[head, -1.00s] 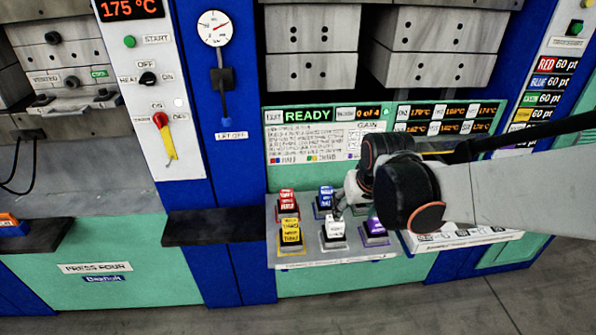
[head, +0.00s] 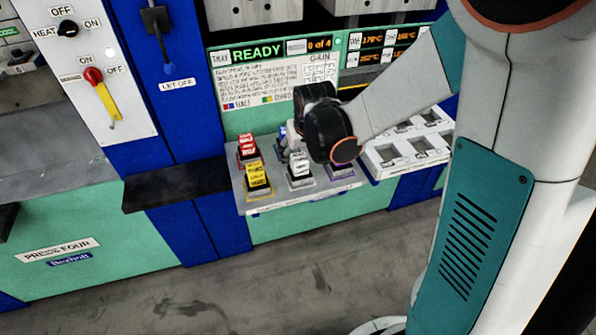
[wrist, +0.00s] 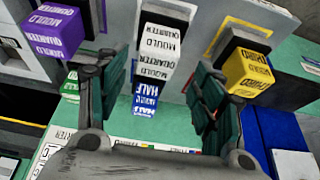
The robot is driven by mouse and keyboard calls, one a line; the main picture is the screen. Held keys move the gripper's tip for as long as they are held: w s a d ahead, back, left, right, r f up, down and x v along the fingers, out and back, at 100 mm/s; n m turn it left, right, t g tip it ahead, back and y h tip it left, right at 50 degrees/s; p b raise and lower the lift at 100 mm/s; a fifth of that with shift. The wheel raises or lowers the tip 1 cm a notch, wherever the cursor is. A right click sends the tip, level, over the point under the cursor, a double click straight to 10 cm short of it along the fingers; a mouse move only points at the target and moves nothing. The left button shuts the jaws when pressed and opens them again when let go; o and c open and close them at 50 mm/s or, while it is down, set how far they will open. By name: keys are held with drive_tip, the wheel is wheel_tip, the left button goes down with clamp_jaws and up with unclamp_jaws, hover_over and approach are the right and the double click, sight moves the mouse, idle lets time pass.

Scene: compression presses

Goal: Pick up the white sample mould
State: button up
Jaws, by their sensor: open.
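The white sample mould (head: 300,168) stands in the front row of the shelf, between the yellow mould (head: 257,178) and the purple mould (head: 341,170). In the wrist view the white mould (wrist: 162,48) shows between and ahead of my fingers, its lettering upside down. My gripper (wrist: 146,78) is open, with a gap on each side of the white mould and no visible contact. In the head view my wrist hangs just behind and above the white mould and partly hides the blue mould (head: 283,133).
The red mould (head: 246,147) stands behind the yellow one. In the wrist view the purple (wrist: 55,30) and yellow (wrist: 248,70) moulds flank my fingers closely. A white tray with square recesses (head: 405,150) lies right of the shelf. A dark ledge (head: 175,187) juts out at left.

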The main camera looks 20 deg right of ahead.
sight(300, 158)
drive_tip(key=x, duration=0.1)
drive_tip(key=b+x, duration=0.1)
drive_tip(key=x, duration=0.1)
drive_tip(key=b+x, duration=0.1)
drive_tip(key=x, duration=0.1)
drive_tip(key=shift+s+d+f, duration=0.1)
drive_tip(key=shift+d+f, duration=0.05)
drive_tip(key=shift+d, duration=0.1)
clamp_jaws()
